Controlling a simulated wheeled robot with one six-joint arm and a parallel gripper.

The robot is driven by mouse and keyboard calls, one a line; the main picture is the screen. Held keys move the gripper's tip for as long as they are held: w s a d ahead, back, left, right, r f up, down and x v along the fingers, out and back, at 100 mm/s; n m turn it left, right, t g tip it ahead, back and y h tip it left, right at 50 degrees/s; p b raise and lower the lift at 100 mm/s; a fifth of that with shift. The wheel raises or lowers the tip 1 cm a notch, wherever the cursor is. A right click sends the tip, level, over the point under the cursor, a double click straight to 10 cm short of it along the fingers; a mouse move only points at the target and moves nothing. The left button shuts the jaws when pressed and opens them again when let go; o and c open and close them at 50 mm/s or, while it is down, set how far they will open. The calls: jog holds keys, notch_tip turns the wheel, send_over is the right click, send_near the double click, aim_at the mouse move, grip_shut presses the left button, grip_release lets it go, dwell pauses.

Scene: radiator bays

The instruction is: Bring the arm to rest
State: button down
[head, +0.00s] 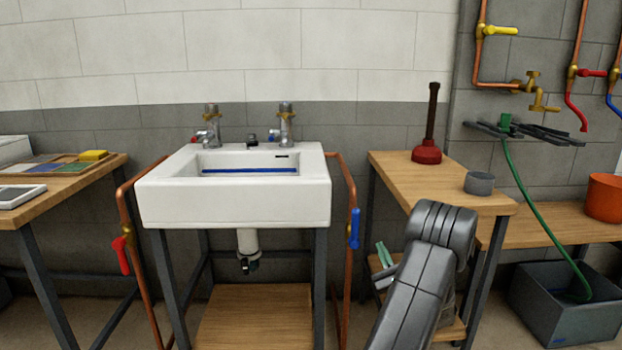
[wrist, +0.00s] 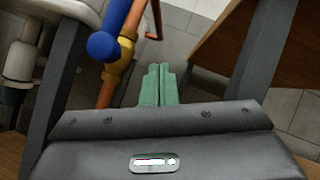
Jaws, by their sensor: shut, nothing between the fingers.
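My gripper shows in the wrist view (wrist: 157,84), its two green fingers pressed together with nothing between them. The blue valve handle (head: 354,228) on the right copper pipe is to the left of the fingers. It also shows in the wrist view (wrist: 103,46), up and left of the fingertips, apart from them.
The white sink (head: 235,205) stands left of my arm. A wooden table (head: 430,180) with a red plunger (head: 427,152) and a grey cup (head: 479,183) is close on the right. A red valve handle (head: 121,254) is on the left pipe. A grey tub (head: 565,325) stands at far right.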

jog(key=shift+a+f+m+t+h+p, duration=0.15)
jog(key=shift+f+m+t+h, duration=0.15)
jog(key=shift+m+h, duration=0.65)
jog(key=shift+a+f+m+t+h+p, duration=0.1)
jog(key=shift+f+m+t+h+p, duration=0.15)
jog(key=shift+m+h, duration=0.7)
jog(key=shift+a+f+m+t+h+p, duration=0.15)
jog(key=shift+f+m+t+h, duration=0.25)
jog(key=shift+m, duration=1)
